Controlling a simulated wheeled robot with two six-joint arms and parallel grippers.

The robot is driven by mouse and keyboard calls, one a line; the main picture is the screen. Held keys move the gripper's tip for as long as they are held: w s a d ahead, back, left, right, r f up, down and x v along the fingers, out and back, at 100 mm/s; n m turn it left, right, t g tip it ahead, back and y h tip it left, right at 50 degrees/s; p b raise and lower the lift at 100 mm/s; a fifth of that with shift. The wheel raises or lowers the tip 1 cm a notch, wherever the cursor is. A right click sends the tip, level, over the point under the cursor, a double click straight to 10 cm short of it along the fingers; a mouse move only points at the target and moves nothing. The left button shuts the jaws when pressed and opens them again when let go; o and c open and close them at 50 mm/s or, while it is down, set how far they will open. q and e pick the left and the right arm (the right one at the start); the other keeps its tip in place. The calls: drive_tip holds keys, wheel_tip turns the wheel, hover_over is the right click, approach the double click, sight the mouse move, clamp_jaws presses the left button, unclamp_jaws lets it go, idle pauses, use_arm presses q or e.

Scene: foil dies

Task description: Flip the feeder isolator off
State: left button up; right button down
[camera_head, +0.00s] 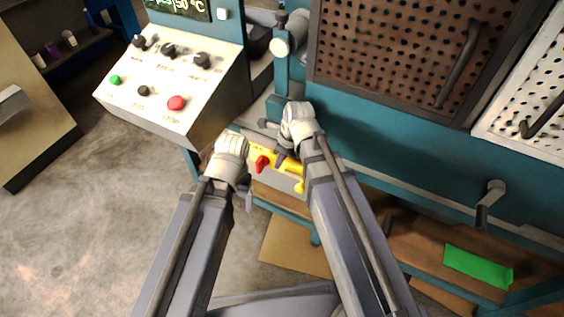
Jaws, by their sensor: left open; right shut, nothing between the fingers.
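The feeder isolator appears as a red handle (262,164) on a yellow plate (293,166), fixed to the front of the teal machine between my two wrists. Whether the handle stands at on or off is too small to tell. My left gripper (248,198) is open, just left of and below the red handle, and mostly hidden by its own wrist. My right gripper (281,157) is shut and empty, close to the right of the red handle and over the yellow plate. I cannot tell whether it touches the plate.
A sloped control panel (150,96) with black knobs, a green button and a red button (176,102) stands at the left. A brown perforated door (395,55) is above right. A green sheet (478,267) lies on the wooden shelf at lower right. Open concrete floor is at left.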

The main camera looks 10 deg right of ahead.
sight(260, 166)
use_arm(q)
wheel_tip(260, 166, down, 3)
drive_tip(key=shift+f+b, duration=0.1)
drive_tip(key=shift+b, duration=0.85)
use_arm(e)
drive_tip(key=w+a+f, duration=0.1)
drive_tip(key=a, duration=0.1)
drive_tip(key=w+a+f, duration=0.1)
drive_tip(key=a+f, duration=0.1)
drive_tip(key=shift+w, duration=0.4)
